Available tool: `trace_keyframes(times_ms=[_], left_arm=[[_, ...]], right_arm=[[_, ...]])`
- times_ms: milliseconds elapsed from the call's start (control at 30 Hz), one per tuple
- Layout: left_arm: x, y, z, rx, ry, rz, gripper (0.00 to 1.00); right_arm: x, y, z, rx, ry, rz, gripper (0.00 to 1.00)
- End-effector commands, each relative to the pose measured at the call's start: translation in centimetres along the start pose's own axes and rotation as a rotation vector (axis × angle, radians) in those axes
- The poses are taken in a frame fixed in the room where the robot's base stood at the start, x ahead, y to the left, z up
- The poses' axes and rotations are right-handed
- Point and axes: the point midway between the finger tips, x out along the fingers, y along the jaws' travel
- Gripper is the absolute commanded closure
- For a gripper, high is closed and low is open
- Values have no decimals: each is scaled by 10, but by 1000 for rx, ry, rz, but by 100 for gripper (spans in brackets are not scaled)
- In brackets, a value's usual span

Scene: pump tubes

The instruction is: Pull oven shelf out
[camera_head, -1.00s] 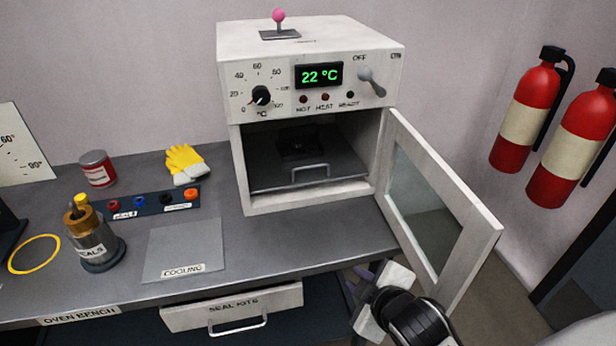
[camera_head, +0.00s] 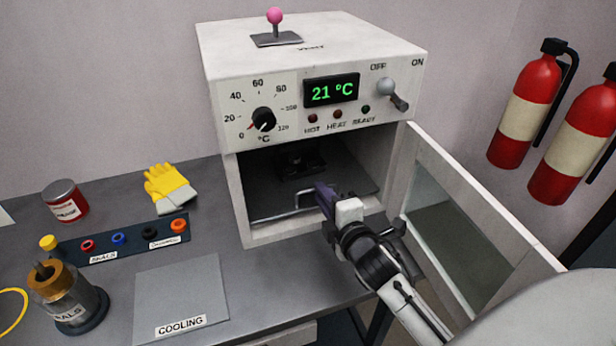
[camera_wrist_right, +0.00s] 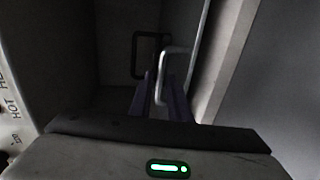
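The oven (camera_head: 305,60) stands on the bench with its door (camera_head: 440,215) swung open to the right. The dark shelf (camera_head: 262,195) is inside, with a silver loop handle (camera_head: 297,203) at its front. A small dark object (camera_head: 303,162) sits on the shelf. My right gripper (camera_head: 322,192) is at the oven mouth, its purple fingers at the right part of the handle and partly hiding it. In the right wrist view the fingers (camera_wrist_right: 160,100) are apart, with the handle (camera_wrist_right: 172,50) between them; a firm hold does not show. My left gripper is out of view.
The open door stands close to the right of my right arm. A grey cooling plate (camera_head: 182,290) lies clear on the bench.

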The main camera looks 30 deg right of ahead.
Motion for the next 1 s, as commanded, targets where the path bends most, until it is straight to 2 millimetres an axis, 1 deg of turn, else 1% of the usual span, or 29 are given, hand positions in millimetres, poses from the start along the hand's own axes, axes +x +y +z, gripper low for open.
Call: trace_keyframes(times_ms=[33,200,300,400,533,800,867,900,1000], left_arm=[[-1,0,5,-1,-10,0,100],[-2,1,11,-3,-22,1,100],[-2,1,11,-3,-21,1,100],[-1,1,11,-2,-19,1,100],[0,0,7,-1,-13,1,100],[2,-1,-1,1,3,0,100],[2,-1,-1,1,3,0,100],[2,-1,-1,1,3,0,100],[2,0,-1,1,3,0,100]], right_arm=[[11,2,0,0,0,2,83],[43,1,0,0,0,2,83],[58,1,0,2,-1,1,83],[68,0,0,1,0,1,83],[75,0,0,0,0,1,83],[76,0,0,0,0,0,83],[76,0,0,1,0,0,93],[76,0,0,1,0,0,100],[76,0,0,1,0,0,100]])
